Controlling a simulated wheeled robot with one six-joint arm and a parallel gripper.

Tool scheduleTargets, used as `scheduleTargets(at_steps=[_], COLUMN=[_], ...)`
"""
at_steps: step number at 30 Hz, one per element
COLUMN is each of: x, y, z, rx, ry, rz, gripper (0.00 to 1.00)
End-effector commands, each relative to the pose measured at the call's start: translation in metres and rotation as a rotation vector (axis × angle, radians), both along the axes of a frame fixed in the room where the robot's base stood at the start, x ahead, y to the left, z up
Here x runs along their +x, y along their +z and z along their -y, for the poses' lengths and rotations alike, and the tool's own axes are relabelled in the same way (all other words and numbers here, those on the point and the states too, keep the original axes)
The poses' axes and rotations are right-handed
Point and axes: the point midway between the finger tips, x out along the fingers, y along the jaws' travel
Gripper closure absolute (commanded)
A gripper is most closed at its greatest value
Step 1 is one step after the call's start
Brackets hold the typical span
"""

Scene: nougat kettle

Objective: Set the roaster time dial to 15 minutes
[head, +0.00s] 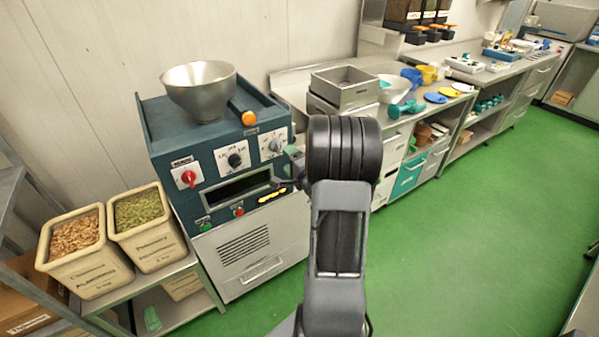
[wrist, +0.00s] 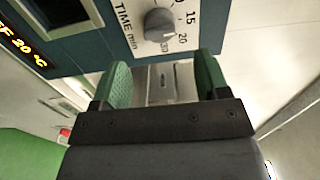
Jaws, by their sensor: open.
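The roaster (head: 215,150) is a dark blue cabinet with a light lower front. Its time dial (head: 273,145) is a grey knob on a white plate at the panel's upper right. The dial (wrist: 160,25) also shows at the top of the wrist view, beside the print "TIME min" and the numbers 15, 20 and 30. I cannot tell where its pointer stands. My gripper (wrist: 163,80) is open, with green pads on both fingers and nothing between them. The dial lies ahead of the fingertips, apart from them. In the head view my gripper (head: 288,168) is partly hidden by my arm.
A red knob (head: 188,178) and a black knob (head: 235,160) sit left of the dial. A display (wrist: 22,45) shows "20 °C". A metal bowl (head: 198,88) and an orange-tipped handle (head: 248,118) are on top. Crates of nuts (head: 88,282) stand at left. Green floor at right is clear.

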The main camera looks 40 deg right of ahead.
Motion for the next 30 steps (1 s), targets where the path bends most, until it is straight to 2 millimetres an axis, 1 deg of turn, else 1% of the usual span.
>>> scheduleTargets(at_steps=[1,6,9,12,18,30], x=[-0.011,-0.039,-0.051,-0.059,-0.065,-0.065], y=[0.0,0.0,0.0,0.0,0.0,0.0], z=[-0.001,-0.005,-0.006,-0.008,-0.009,-0.009], rx=[0.0,0.0,0.0,-0.001,0.0,0.0], ry=[-0.002,-0.002,-0.002,0.0,0.001,0.001], rz=[0.001,0.001,0.0,0.001,0.0,0.0], gripper=[0.31,0.31,0.31,0.31,0.31,0.31])
